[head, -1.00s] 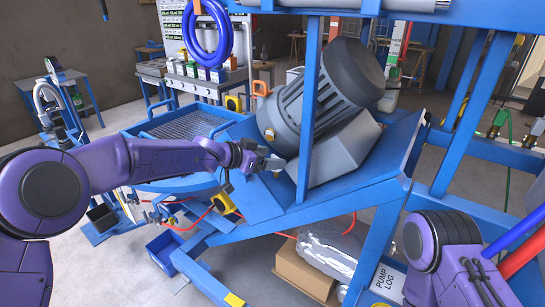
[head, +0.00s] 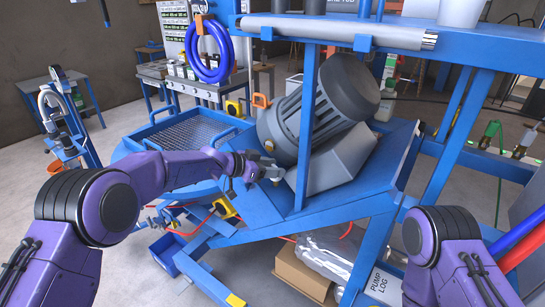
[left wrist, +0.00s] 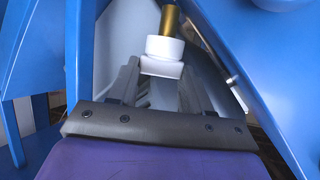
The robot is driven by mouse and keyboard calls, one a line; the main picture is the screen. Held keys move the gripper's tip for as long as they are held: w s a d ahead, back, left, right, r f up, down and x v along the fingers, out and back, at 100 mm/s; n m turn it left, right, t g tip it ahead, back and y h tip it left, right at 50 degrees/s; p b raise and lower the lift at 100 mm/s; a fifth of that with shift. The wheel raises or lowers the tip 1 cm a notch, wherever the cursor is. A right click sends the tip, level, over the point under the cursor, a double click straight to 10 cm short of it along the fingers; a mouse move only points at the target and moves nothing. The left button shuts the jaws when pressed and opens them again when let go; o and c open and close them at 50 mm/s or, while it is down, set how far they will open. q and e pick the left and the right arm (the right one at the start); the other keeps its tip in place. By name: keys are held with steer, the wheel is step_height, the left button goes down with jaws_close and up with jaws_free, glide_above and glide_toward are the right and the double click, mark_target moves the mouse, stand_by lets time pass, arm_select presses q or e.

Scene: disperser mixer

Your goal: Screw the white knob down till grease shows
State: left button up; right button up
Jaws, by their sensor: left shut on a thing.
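The white knob (left wrist: 165,48) sits at the end of a brass stem (left wrist: 172,18) in the left wrist view. Its squarer lower part is between the two dark fingers of my left gripper (left wrist: 160,78), which is shut on it. In the head view my left gripper (head: 275,172) is beside the blue frame, left of the grey motor. There the knob is small and mostly hidden by the fingers. My right gripper is not in view.
A large grey motor (head: 330,108) stands on a sloping blue plate (head: 345,195) just right of my left gripper. A blue upright (head: 305,130) runs close beside it. Blue hose coils (head: 210,50) hang behind. A cardboard box (head: 303,274) is below.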

arm_select(q)
steer(key=shift+w+r+m+g, duration=0.15)
steer(key=shift+m+g, duration=0.25)
steer(key=shift+m+g+h, duration=0.4)
steer(key=shift+h, duration=0.1)
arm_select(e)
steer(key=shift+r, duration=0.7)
arm_select(q)
steer(key=o, duration=1.1)
steer(key=shift+a, duration=0.1)
steer(key=shift+c, duration=0.2)
steer(key=b+v, duration=0.2)
steer(key=v, duration=0.8)
steer(key=shift+a, duration=0.25)
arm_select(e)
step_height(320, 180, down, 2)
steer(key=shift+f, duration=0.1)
